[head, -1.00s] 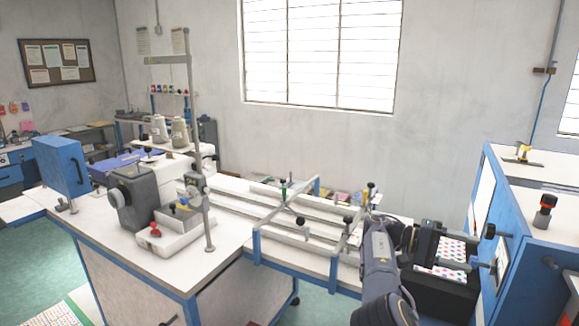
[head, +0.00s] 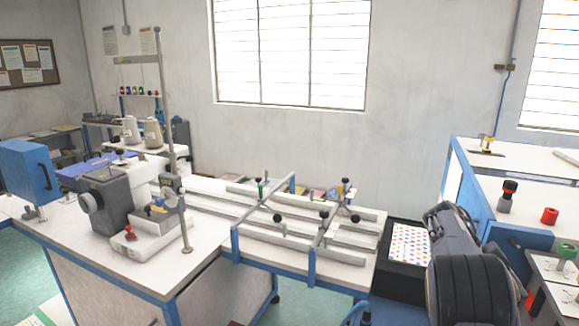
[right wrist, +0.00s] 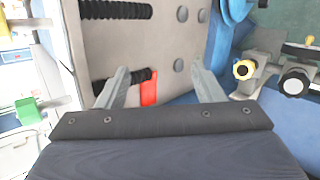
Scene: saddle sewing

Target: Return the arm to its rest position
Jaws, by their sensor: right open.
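My right arm (head: 468,255) comes up from the bottom right in the head view, in front of the black bin and the blue-sided bench. Its gripper is hidden behind the arm there. In the right wrist view my right gripper (right wrist: 160,85) is open, with two grey fingers apart and nothing between them. Behind the fingers is a light grey panel (right wrist: 190,20) with black ribbed rods. My left gripper is not in view.
A sewing machine (head: 105,200) stands on the white table at left. A rail frame with clamps (head: 300,225) is in the middle. A black bin (head: 397,277) holds a dotted sheet (head: 411,248). A blue-sided bench (head: 465,185) stands at right.

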